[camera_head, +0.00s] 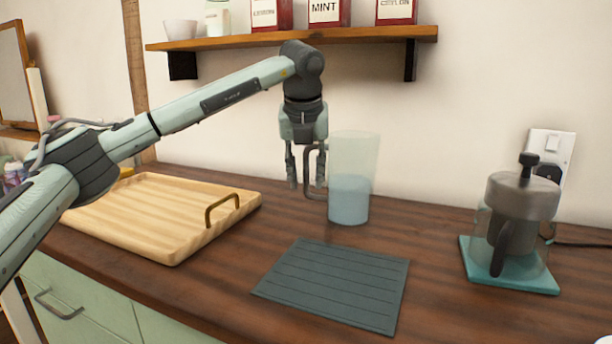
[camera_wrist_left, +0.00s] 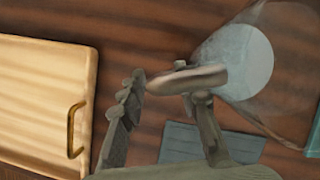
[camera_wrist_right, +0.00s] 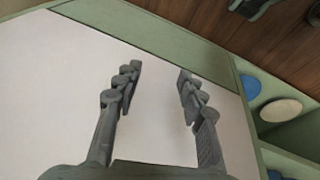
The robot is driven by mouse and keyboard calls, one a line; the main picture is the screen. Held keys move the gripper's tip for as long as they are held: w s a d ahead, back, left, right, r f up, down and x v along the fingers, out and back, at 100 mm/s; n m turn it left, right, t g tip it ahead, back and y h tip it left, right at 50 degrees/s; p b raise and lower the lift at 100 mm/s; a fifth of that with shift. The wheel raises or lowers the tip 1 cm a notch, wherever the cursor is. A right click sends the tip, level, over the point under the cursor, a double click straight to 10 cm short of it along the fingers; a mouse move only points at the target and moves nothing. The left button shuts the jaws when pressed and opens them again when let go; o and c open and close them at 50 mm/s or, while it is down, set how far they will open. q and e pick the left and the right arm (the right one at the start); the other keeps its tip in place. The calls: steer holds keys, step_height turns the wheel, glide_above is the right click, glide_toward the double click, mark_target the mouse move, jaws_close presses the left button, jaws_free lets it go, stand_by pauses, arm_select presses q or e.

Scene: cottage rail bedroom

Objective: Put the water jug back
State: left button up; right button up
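The water jug (camera_head: 350,195), clear with pale blue water in its lower half, stands upright at the back of the wooden counter. Its dark handle (camera_head: 312,180) faces left, toward my left gripper. My left gripper (camera_head: 299,182) points down at the handle with its fingers apart. In the left wrist view the handle (camera_wrist_left: 190,80) reaches across the space by the fingertips, close to the right finger (camera_wrist_left: 205,120); whether they touch I cannot tell. A dark slatted mat (camera_head: 335,285) lies empty in front of the jug. My right gripper (camera_wrist_right: 158,85) is open and empty, outside the head view.
A wooden tray (camera_head: 150,210) with a brass handle lies left. A lidded grey pot (camera_head: 520,205) stands on a teal mat (camera_head: 500,282) at right. A shelf (camera_head: 300,38) with tins is above. A pale panel (camera_wrist_right: 60,100) and green compartments with plates (camera_wrist_right: 280,110) lie below my right gripper.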

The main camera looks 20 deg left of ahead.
arm_select(q)
steer(key=v, duration=1.2)
steer(key=shift+r, duration=0.1)
stand_by(1.0)
